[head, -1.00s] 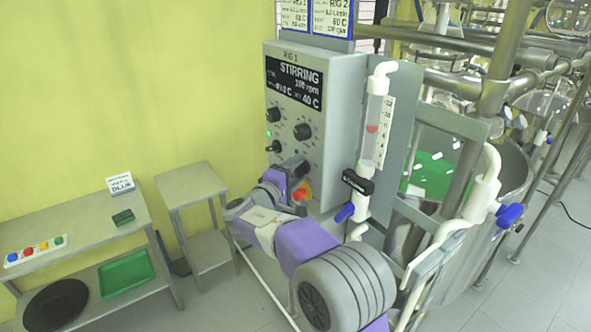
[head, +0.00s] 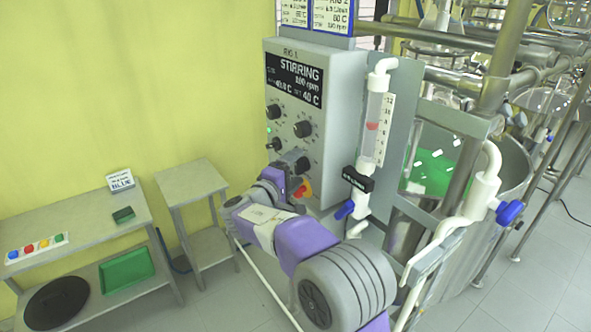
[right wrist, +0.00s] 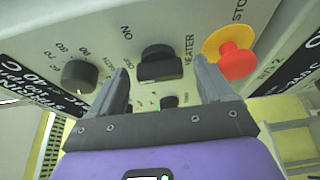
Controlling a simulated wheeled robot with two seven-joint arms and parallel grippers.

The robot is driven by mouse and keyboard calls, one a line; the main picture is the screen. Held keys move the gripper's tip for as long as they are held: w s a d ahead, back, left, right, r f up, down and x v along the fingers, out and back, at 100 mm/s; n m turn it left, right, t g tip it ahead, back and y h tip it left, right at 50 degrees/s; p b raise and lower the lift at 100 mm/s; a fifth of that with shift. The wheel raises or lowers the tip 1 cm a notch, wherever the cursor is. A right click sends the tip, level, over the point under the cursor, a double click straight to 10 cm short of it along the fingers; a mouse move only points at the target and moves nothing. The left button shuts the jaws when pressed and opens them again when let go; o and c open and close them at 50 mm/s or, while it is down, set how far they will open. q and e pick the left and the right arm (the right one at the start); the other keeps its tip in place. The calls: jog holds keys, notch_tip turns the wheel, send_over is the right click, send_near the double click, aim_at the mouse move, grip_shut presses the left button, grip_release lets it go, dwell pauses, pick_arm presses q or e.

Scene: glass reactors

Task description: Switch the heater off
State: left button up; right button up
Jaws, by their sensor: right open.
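The control box (head: 343,110) of the rig stands at the wall, with a dark display reading STIRRING. In the right wrist view its black heater switch (right wrist: 160,64) sits beside the word HEATER, with ON printed near one end. My right gripper (right wrist: 163,92) is open, its two grey fingers on either side of the switch and apart from it as far as I can see. In the head view my right gripper (head: 297,172) is at the lower part of the panel and partly hides it. My left gripper is not in view.
A red stop button on a yellow base (right wrist: 235,60) sits close beside one finger. Smaller black knobs (right wrist: 79,75) share the panel. A flow tube with a blue valve (head: 344,209) stands right of the box. Steel tables stand at left.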

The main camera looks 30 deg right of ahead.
jog(key=b+v, duration=0.1)
jog(key=v, duration=0.6)
dwell(0.3)
jog(key=s+a+f+n+g+y+b, duration=0.1)
jog(key=s+a+f+n+g+y, duration=0.2)
jog(key=f, duration=1.4)
jog(key=s+a+f+g+y+b, duration=0.15)
jog(key=f+y, duration=0.45)
jog(key=f, duration=1)
jog(key=s+a+f+m+g+y+b, duration=0.1)
jog(key=s+a+f+m+y, duration=0.4)
jog(key=s+f, duration=0.6)
jog(key=s+a+f+m+g+y+b, duration=0.2)
jog(key=s+a+f+m+y, duration=0.4)
jog(key=f, duration=0.8)
jog(key=shift+s+a+f, duration=0.35)
jog(key=shift+s+a, duration=1.3)
jog(key=shift+s, duration=1.05)
